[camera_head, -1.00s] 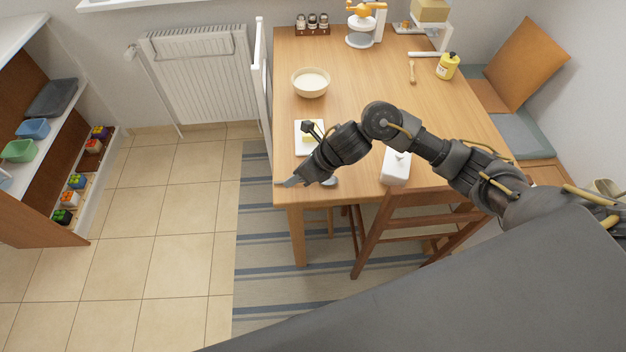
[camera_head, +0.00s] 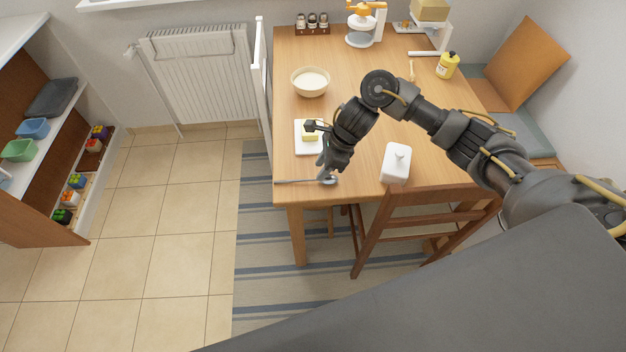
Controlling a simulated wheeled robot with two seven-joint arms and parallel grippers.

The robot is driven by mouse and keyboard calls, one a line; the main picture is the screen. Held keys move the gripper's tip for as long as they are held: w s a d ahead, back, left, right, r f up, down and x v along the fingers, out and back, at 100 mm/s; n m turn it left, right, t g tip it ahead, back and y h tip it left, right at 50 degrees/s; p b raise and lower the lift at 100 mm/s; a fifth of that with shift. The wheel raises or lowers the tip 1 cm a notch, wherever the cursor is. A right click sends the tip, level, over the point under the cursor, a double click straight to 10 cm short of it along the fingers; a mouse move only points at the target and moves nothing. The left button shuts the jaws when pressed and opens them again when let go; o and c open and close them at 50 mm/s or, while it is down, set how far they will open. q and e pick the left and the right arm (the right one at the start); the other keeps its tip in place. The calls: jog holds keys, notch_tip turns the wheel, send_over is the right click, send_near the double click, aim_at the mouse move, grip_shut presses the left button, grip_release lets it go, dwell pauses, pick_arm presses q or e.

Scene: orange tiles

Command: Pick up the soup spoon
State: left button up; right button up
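The soup spoon (camera_head: 298,181) lies on the wooden table (camera_head: 352,110) along its front left edge. Its thin metal handle points left and its bowl is at the right, near my gripper. My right gripper (camera_head: 322,172) reaches down at the bowl end of the spoon, over or against it. Its fingers are small and partly hidden by the wrist, so I cannot tell whether they are open or touch the spoon. My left gripper is not in view.
A white tray with butter (camera_head: 302,144) sits just behind the gripper. A white lidded dish (camera_head: 396,165) stands to the right. A cream bowl (camera_head: 310,82) and a yellow bottle (camera_head: 447,66) are farther back. A wooden chair (camera_head: 415,225) stands at the front edge.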

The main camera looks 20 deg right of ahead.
aim_at(313, 179)
jog(key=shift+p+x, duration=0.7)
jog(key=shift+x, duration=1.95)
jog(key=shift+w+d, duration=0.2)
jog(key=shift+d, duration=0.05)
grip_shut()
